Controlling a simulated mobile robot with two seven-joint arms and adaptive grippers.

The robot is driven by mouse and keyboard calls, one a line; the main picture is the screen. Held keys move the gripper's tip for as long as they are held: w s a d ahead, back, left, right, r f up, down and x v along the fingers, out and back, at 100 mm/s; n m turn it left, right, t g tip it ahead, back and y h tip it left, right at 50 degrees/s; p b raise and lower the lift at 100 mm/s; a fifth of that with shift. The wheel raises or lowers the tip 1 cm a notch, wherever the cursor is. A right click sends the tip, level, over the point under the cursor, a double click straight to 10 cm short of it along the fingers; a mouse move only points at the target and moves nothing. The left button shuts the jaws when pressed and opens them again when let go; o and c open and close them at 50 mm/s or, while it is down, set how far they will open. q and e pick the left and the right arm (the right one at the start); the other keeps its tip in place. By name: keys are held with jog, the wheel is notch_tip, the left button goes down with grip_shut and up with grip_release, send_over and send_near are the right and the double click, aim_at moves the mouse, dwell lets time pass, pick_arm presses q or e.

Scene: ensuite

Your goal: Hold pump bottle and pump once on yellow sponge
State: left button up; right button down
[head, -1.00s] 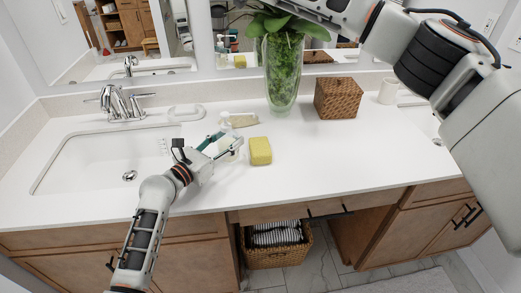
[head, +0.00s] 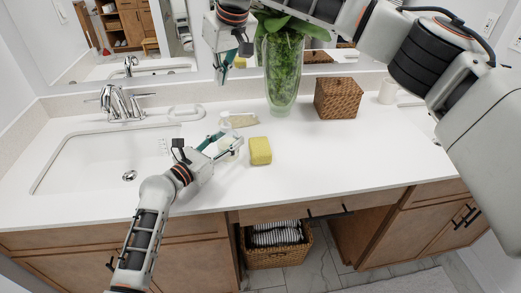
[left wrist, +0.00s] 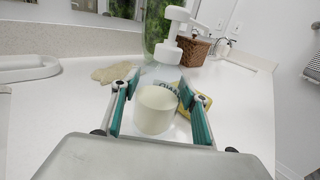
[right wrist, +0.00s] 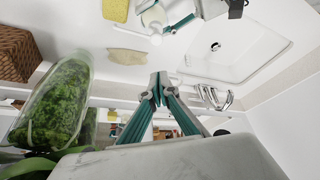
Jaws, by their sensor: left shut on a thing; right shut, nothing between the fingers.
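The pump bottle (left wrist: 157,105) is clear with pale contents and a white pump head (left wrist: 176,28). It stands upright on the counter between the fingers of my left gripper (left wrist: 160,112), which is shut on it. In the head view the bottle (head: 226,122) is partly hidden by my left gripper (head: 225,147). The yellow sponge (head: 260,151) lies on the counter just right of the bottle; the right wrist view shows it too (right wrist: 115,10). My right gripper (head: 226,66) is shut and empty, high above the back of the counter, above the bottle and apart from it.
A tall glass vase with green leaves (head: 282,75) stands behind the sponge, beside a wicker box (head: 338,98). A tan item (head: 243,119) lies behind the bottle. The sink (head: 105,160) and faucet (head: 122,103) are at left. The counter right of the sponge is clear.

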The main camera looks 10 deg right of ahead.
aim_at(225, 114)
pick_arm(q)
jog(key=shift+f, duration=0.1)
pick_arm(e)
jog(key=shift+s+f, duration=0.15)
jog(key=shift+f, duration=1.55)
jog(key=shift+s+f, duration=0.1)
jog(key=shift+f, duration=1.6)
jog(key=shift+f, duration=0.2)
jog(key=shift+f, duration=1.5)
jog(key=shift+r, duration=1.6)
jog(key=shift+r, duration=3)
